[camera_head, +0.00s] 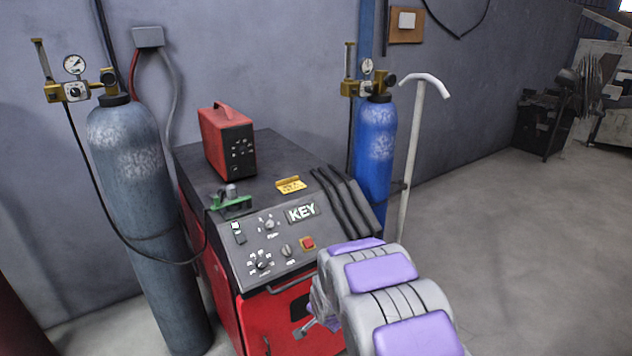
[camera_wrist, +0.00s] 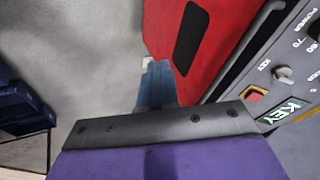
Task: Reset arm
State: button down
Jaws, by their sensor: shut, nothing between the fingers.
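My arm (camera_head: 385,275), grey with purple panels, comes in from the lower right in the head view, in front of the red and black welding machine (camera_head: 290,322). My gripper (camera_wrist: 155,72) shows in the wrist view as blue-grey fingers beyond a dark bar. It is shut with nothing in it, apart from the machine's red front (camera_wrist: 212,45). In the head view a small part of it (camera_head: 308,328) shows beside my arm; the rest is hidden by the arm.
A grey gas cylinder (camera_head: 135,190) stands left of the machine and a blue one (camera_head: 375,150) behind it. A red box (camera_head: 228,142), a green clamp (camera_head: 232,203) and a yellow tag (camera_head: 291,185) are on top. Open floor (camera_head: 520,230) lies to the right.

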jog(key=s+d+r+n+g, duration=0.1)
jog(key=s+d+r+g, duration=0.1)
jog(key=s+d+r, duration=0.45)
jog(key=s+d+r+n+g, duration=0.1)
jog(key=s+r, duration=0.3)
jog(key=s, duration=0.8)
jog(key=s+d+r+n+g, duration=0.2)
jog(key=s+r, duration=0.3)
jog(key=s, duration=0.8)
jog(key=s+d+r+n+g, duration=0.2)
jog(key=s+r+n, duration=0.2)
jog(key=s, duration=0.8)
jog(key=shift+s+r+h, duration=0.15)
jog(key=shift+r+h, duration=0.15)
jog(key=shift+r, duration=0.45)
jog(key=shift+d, duration=0.2)
